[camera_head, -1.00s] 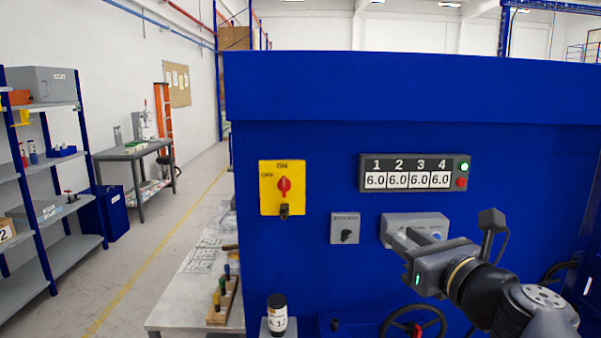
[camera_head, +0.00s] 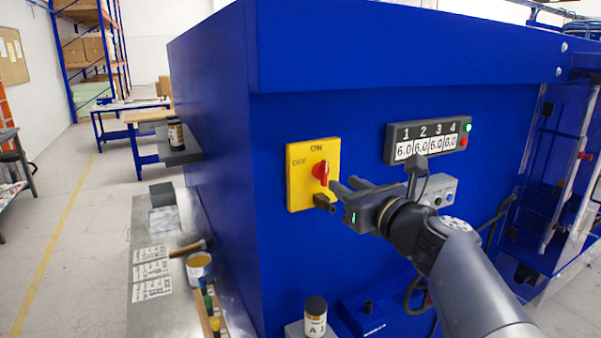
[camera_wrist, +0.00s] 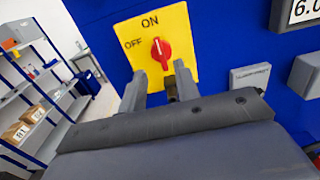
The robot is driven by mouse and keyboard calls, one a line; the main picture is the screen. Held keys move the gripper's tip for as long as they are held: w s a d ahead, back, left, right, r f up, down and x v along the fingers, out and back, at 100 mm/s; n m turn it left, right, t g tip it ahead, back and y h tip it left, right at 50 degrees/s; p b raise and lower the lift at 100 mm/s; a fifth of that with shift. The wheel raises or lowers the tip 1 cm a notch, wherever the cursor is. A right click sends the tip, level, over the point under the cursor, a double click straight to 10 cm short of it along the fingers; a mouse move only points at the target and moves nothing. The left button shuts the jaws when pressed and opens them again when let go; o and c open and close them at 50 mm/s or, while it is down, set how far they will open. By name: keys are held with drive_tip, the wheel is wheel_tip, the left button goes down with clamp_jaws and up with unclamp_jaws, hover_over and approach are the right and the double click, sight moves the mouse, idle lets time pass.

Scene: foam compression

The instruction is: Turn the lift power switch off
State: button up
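The lift power switch is a yellow plate (camera_head: 299,186) with a red knob (camera_head: 320,172) on the blue machine's front. ON is printed at its top and OFF at its upper left. In the wrist view the knob (camera_wrist: 161,53) has a white mark pointing up towards ON. A dark block (camera_head: 324,203) sits below the knob. My gripper (camera_head: 345,185) is just right of the knob in the head view. In the wrist view my gripper (camera_wrist: 160,78) shows two fingers apart, with nothing between them, their tips just below the knob. I cannot tell whether they touch the plate.
A display (camera_head: 428,139) reading 6.0 under 1 to 4 is up and right of the switch. A grey control box (camera_head: 440,189) is behind my wrist. A labelled jar (camera_head: 315,317) stands below. A metal bench (camera_head: 150,312) with tools is at the left.

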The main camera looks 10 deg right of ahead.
sight(326, 172)
drive_tip(key=x, duration=0.6)
drive_tip(key=shift+w+p, duration=0.25)
drive_tip(key=shift+p, duration=0.1)
drive_tip(key=shift+c, duration=0.4)
clamp_jaws()
